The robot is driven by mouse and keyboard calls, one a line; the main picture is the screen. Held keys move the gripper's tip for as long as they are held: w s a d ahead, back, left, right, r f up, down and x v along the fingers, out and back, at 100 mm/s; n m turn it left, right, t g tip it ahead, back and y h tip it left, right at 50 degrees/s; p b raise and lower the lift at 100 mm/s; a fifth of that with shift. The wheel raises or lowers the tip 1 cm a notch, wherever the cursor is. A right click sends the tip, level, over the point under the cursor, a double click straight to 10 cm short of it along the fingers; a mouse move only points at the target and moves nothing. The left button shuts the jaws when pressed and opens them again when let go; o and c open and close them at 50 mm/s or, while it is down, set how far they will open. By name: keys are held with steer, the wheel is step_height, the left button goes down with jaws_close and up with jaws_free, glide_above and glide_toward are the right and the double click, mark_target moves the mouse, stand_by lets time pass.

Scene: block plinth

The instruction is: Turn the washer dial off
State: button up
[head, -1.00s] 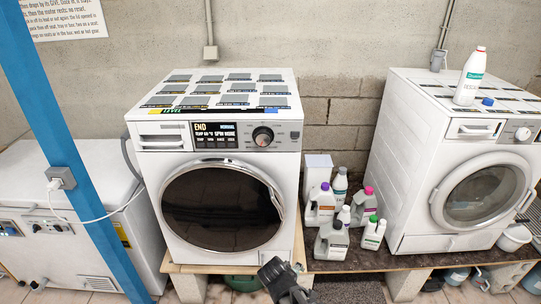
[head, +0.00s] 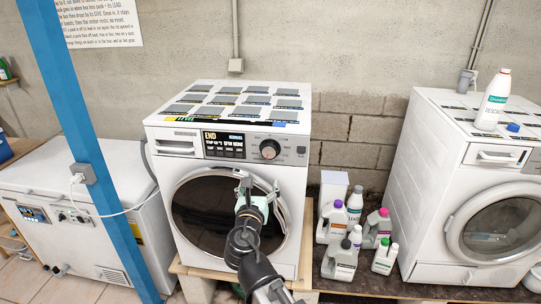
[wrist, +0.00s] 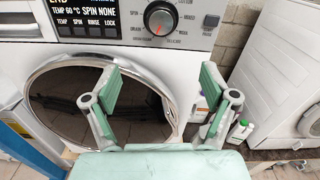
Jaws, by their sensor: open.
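The washer (head: 205,150) stands in the middle of the head view, its front facing me. Its round dark dial (head: 270,149) is on the upper right of the front panel, beside a display (head: 224,144) reading END. In the wrist view the dial (wrist: 160,18) is at the top, with an orange pointer mark and printed settings around it. My gripper (head: 245,183) is in front of the washer door, below the dial and apart from it. In the wrist view its two green fingers (wrist: 159,85) are spread wide with nothing between them.
A second washer (head: 425,170) stands at the right with a white bottle (head: 493,98) on top. Several detergent bottles (head: 345,258) stand between the washers. A blue post (head: 95,170) and a white chest freezer (head: 60,190) are at the left.

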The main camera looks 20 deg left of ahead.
mark_target(269, 154)
steer(key=p+x, duration=0.4)
steer(key=x, duration=1.3)
steer(key=shift+w+d, duration=0.1)
steer(key=shift+w, duration=0.15)
steer(key=c, duration=1.2)
